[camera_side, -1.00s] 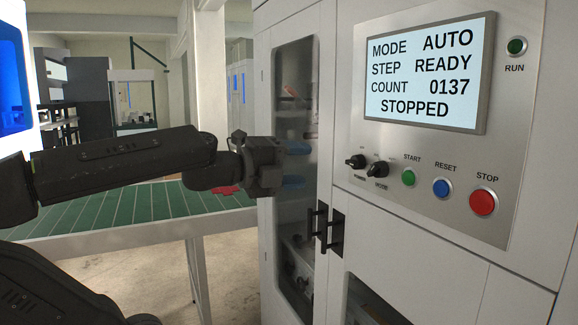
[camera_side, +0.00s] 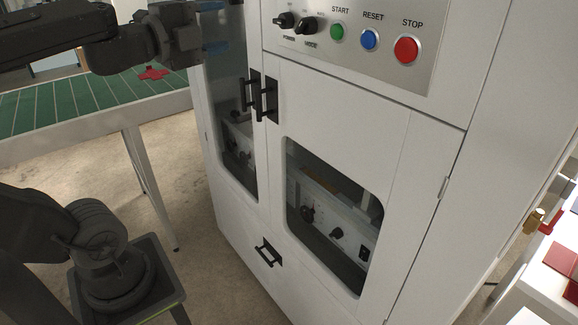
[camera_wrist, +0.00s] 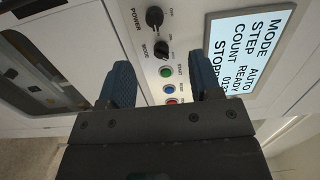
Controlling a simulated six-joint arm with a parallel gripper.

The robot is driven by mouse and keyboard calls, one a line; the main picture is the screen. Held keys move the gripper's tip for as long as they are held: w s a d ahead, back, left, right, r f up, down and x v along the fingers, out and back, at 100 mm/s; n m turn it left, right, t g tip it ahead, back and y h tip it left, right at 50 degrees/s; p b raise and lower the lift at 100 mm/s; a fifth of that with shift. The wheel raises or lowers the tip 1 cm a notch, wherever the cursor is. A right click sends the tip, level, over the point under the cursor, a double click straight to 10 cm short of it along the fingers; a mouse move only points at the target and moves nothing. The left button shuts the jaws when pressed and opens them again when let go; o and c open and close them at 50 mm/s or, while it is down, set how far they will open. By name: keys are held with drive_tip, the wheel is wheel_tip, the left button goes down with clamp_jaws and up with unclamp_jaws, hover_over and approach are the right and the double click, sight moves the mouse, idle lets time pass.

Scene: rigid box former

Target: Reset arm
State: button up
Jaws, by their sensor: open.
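My gripper (camera_side: 214,27) is at the top left of the side view, in front of the machine cabinet (camera_side: 345,125). In the wrist view, the two blue fingers of my gripper (camera_wrist: 162,72) are apart with nothing between them. The panel buttons show beyond the gap: green START (camera_wrist: 166,71), blue RESET (camera_wrist: 169,89) and red STOP (camera_wrist: 171,101), partly hidden. In the side view they are the green START button (camera_side: 337,32), blue RESET button (camera_side: 370,39) and red STOP button (camera_side: 406,50). The fingers look clear of the panel.
POWER (camera_side: 284,20) and MODE (camera_side: 306,25) knobs sit left of START. The display (camera_wrist: 249,48) reads AUTO, READY and part of STOPPED. Black door handles (camera_side: 264,98) stick out below the panel. A green conveyor (camera_side: 70,104) carries a red piece (camera_side: 153,73). Red items (camera_side: 562,259) lie at right.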

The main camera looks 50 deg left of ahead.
drive_tip(key=s+d+f+n+g+y, duration=0.1)
drive_tip(key=s+d+f+n+g, duration=0.1)
drive_tip(key=f+n+g, duration=0.4)
drive_tip(key=s+d+f+n+g+y, duration=0.2)
drive_tip(key=f+n+g, duration=0.1)
drive_tip(key=f+n, duration=0.6)
drive_tip(key=s+d+f+n+g+h, duration=0.2)
drive_tip(key=s+d+f+g+h, duration=0.1)
drive_tip(key=d, duration=0.3)
drive_tip(key=shift+s+d+f+g+h, duration=0.2)
drive_tip(key=shift+s+f+g+h, duration=0.15)
drive_tip(key=shift+s+h, duration=0.3)
